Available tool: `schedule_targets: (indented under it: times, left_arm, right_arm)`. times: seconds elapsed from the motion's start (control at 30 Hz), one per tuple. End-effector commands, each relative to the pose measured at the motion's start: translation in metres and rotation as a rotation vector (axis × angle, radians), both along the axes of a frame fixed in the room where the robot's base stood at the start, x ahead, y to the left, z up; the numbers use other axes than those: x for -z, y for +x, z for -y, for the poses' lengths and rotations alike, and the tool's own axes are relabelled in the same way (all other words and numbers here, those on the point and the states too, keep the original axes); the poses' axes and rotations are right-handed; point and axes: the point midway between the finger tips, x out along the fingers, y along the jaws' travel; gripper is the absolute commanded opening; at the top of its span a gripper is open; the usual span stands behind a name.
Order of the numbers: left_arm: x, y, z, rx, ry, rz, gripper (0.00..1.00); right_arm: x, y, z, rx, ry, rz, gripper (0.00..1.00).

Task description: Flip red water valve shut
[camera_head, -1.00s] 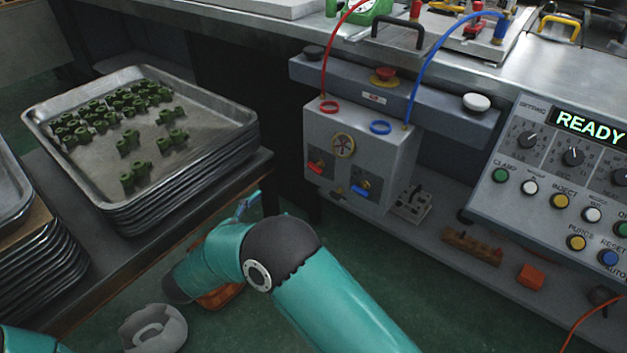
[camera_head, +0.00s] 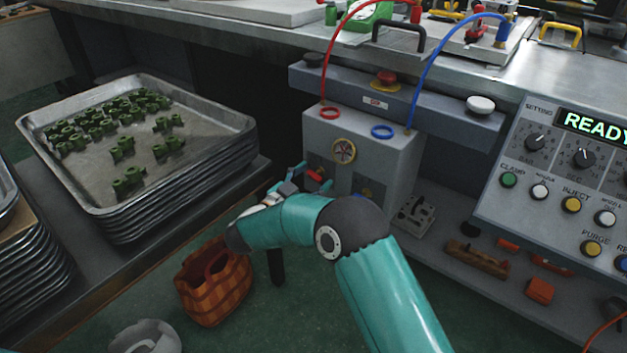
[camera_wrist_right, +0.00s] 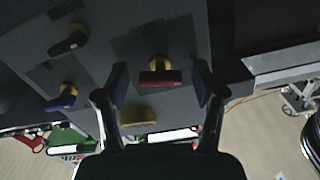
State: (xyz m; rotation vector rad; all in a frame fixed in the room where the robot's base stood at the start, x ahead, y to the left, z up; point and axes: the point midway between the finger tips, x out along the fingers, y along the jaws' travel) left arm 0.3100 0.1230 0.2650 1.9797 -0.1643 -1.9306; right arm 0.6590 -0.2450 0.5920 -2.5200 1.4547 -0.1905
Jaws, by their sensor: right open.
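The red valve (camera_head: 316,175) is on the front of the grey water box (camera_head: 395,160), at its left side below the brass wheel (camera_head: 344,151). In the right wrist view the red handle (camera_wrist_right: 160,77) lies crosswise in the picture on a brass stem. My right gripper (camera_head: 299,180) is at the box's left front, close to the red valve. In the right wrist view my right gripper (camera_wrist_right: 160,84) is open, with one finger on each side of the red handle and gaps showing. The blue valve (camera_wrist_right: 60,98) is beside it, partly hidden by my arm in the head view. My left gripper is not in view.
Red and blue hoses (camera_head: 427,68) rise from the box top. A tray of green parts (camera_head: 88,180) stands on the left table. A woven basket (camera_head: 215,285) is on the floor. The control panel (camera_head: 560,190) is at the right. A black-handled valve (camera_wrist_right: 68,43) shows in the wrist view.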

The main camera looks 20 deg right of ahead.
Motion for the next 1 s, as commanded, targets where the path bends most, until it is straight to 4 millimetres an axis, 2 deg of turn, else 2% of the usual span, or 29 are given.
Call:
schedule_targets:
  times: [0.37, 0.7, 0.87, 1.0]
  left_arm:
    - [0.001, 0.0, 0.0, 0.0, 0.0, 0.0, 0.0]
    - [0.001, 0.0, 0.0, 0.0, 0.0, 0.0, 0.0]
    - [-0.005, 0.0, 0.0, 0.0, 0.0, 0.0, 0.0]
    - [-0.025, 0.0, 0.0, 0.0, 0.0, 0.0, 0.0]
  right_arm:
    - [-0.001, 0.003, 0.004, 0.0, 0.0, 0.0, 0.67]
    - [0.0, 0.002, 0.004, 0.0, 0.0, 0.0, 0.1]
    - [-0.002, 0.002, 0.004, 0.001, -0.008, -0.015, 0.08]
    - [-0.006, 0.003, 0.005, 0.002, -0.045, -0.081, 0.08]
